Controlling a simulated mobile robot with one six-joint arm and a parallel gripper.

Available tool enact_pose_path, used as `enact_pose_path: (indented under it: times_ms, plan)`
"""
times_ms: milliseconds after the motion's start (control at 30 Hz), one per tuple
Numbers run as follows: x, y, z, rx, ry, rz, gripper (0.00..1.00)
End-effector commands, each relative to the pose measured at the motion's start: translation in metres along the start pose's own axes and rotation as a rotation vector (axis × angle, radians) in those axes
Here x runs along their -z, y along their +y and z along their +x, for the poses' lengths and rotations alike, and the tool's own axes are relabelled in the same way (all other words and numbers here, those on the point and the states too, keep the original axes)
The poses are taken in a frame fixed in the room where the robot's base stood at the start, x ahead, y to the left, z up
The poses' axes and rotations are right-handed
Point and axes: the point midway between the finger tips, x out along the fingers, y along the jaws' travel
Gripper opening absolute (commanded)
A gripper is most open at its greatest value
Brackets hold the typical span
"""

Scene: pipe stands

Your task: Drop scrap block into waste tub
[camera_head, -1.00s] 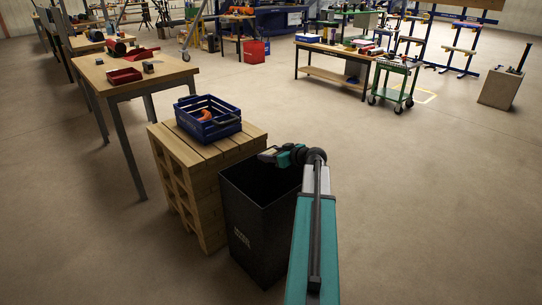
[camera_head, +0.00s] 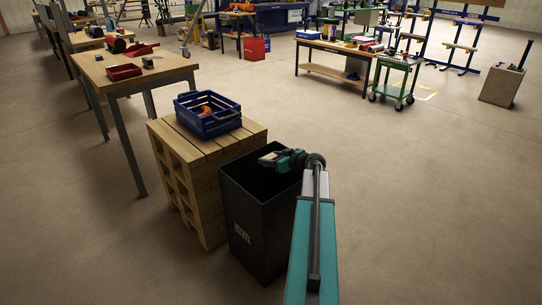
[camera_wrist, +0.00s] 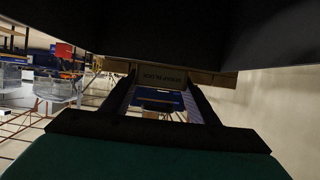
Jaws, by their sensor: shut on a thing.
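The waste tub (camera_head: 258,232) is a tall black open bin with pale lettering on its front, in the lower middle of the head view. My gripper (camera_head: 267,159) is over the tub's opening, near its back rim. In the wrist view my gripper (camera_wrist: 158,103) has its two dark fingers on either side of the scrap block (camera_wrist: 160,77), a light wooden piece with dark lettering. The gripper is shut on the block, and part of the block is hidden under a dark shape. The tub's floor is in shadow.
A wooden pallet stack (camera_head: 205,165) stands close to the tub's left and bears a blue crate (camera_head: 207,124) with an orange thing inside. A workbench (camera_head: 140,74) with a red tray (camera_head: 124,72) is farther left.

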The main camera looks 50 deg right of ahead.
Motion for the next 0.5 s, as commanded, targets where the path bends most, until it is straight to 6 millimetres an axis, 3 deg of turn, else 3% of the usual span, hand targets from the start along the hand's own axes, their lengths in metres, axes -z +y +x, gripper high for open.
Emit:
enact_pose_path:
  times_ms: [500]
  plan:
    - [-0.032, 0.000, 0.013, 0.000, 0.000, 0.001, 0.33]
